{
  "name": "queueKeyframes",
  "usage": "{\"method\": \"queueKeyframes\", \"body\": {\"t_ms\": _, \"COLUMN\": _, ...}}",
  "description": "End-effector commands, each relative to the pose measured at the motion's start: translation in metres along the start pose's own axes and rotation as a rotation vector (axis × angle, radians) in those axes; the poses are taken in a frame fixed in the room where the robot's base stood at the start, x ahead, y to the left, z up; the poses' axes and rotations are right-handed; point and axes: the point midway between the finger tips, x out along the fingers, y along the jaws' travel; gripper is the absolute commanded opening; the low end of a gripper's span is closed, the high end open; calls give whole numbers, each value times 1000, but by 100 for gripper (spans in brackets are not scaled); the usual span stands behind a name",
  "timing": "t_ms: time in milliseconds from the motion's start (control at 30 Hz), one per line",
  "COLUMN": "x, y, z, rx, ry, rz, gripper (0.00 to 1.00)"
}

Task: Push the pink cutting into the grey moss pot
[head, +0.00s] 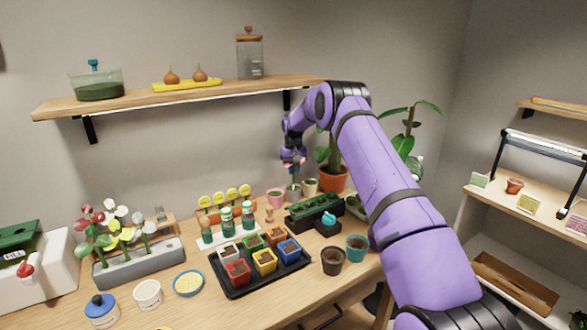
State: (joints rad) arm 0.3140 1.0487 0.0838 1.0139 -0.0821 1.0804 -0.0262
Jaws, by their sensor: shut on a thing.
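My gripper (293,163) is at the back of the table, pointing down, shut on what seems to be the pink cutting (293,177). Little of the cutting shows; a thin stem hangs below the fingers. The small grey pot (294,191) stands directly below, between a pink pot (275,199) and a cream pot (310,187). The stem's lower end is at or just above the grey pot's top; I cannot tell whether it is in the moss.
A potted plant (333,179) stands close right of the gripper. A dark planter (314,211) and a black tray of coloured pots (246,284) lie in front. A wooden shelf (185,96) hangs above. Flowers in a grey trough (139,267) stand left.

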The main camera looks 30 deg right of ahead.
Motion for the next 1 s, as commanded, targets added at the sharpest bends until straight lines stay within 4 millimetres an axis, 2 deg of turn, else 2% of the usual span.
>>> {"method": "queueKeyframes", "body": {"t_ms": 1000, "x": 22, "y": 0, "z": 0, "rx": 0, "ry": -1, "rz": 0, "gripper": 0}}
